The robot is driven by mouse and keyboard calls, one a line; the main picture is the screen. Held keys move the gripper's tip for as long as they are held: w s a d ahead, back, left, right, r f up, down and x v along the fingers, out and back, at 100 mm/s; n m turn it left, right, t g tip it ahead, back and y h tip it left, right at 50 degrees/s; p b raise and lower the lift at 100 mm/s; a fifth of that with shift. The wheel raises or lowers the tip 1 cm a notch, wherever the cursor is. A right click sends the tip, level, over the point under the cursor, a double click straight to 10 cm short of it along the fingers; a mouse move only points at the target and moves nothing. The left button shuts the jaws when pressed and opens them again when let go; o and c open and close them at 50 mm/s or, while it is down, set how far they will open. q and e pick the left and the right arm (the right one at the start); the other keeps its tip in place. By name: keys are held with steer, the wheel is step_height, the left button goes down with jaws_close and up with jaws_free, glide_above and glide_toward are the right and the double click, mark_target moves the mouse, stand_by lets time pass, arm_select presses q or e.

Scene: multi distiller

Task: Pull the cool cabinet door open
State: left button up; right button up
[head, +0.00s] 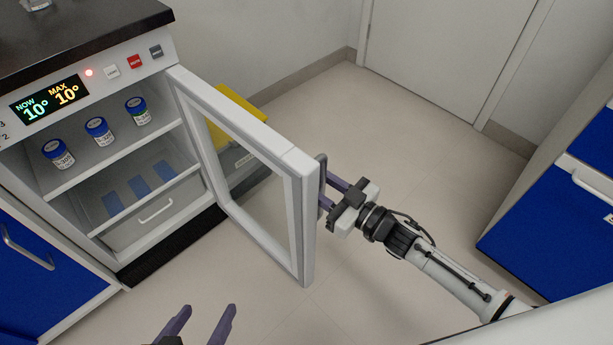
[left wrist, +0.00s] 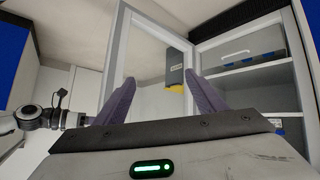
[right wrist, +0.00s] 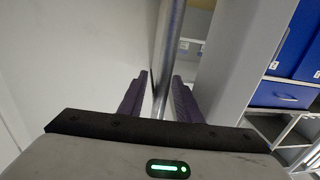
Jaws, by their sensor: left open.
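The cool cabinet (head: 150,62) stands at the left in the head view. Its glass door (head: 305,235) is swung well out, with the shelves exposed. The grey door handle (head: 322,172) is on the free edge. My right gripper (head: 327,190) is at the handle; in the right wrist view the metal handle bar (right wrist: 172,35) runs between its fingers (right wrist: 160,76), which look closed on it. My left gripper (head: 208,308) is open and empty, low in front of the cabinet. The left wrist view shows its spread fingers (left wrist: 156,80) with the door (left wrist: 118,62) beyond.
Labelled blue-capped bottles (head: 97,130) stand on the upper shelf; a clear drawer (head: 155,208) is below. Blue cabinets flank the scene, including one at right (head: 540,215).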

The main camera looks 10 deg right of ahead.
arm_select(q)
steer(key=shift+a+r+p, duration=0.15)
steer(key=shift+r+p, duration=0.2)
steer(key=shift+p, duration=0.65)
arm_select(e)
steer(key=v, duration=1)
